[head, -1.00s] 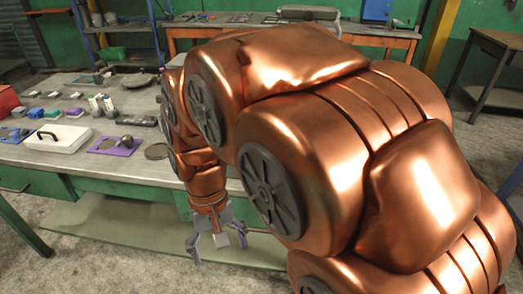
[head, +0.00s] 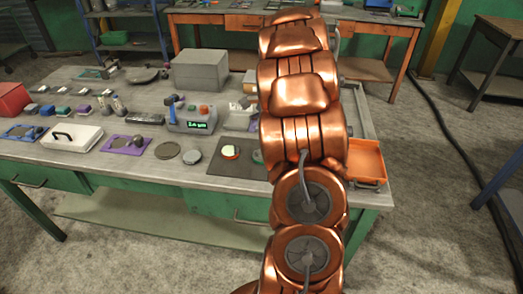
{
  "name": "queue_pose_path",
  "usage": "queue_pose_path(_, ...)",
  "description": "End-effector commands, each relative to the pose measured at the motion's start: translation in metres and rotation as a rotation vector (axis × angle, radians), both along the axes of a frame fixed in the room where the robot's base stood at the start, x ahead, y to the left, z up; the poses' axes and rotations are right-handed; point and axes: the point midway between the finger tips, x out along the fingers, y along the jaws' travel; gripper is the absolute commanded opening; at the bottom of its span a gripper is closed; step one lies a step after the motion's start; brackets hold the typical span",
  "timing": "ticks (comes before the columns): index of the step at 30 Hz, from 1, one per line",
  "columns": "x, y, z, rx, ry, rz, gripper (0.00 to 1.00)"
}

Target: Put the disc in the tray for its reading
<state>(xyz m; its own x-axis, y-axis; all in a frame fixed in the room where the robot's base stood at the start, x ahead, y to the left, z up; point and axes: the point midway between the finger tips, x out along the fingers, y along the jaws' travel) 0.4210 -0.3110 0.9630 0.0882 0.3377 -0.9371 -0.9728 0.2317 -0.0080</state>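Two flat round discs lie on the workbench, a darker one (head: 167,150) and a grey one (head: 192,156) beside it; I cannot tell which is the task's disc. A gauge (head: 190,117) behind them has a lit green display that seems to read 2.4 µm. An orange tray (head: 366,160) sits at the bench's right end, partly behind my arm. A purple tray (head: 110,146) with dark items and a blue tray (head: 14,134) lie at the left. My gripper is out of sight in the head view, so its hold is hidden.
A dark mat (head: 221,169) holds a red round piece with a pale top (head: 230,152) and a green one, partly hidden. A white case (head: 72,137), a grey box (head: 201,70) and several small blocks crowd the bench. Its front strip is mostly clear.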

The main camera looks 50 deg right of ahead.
Motion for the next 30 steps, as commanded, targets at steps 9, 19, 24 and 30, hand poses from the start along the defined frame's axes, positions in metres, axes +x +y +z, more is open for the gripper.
queue_pose_path(9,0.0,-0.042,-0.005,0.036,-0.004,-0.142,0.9)
queue_pose_path(19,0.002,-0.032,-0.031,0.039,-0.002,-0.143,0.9)
queue_pose_path(24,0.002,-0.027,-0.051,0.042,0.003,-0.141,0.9)
queue_pose_path(30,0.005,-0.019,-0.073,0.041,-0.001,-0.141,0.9)
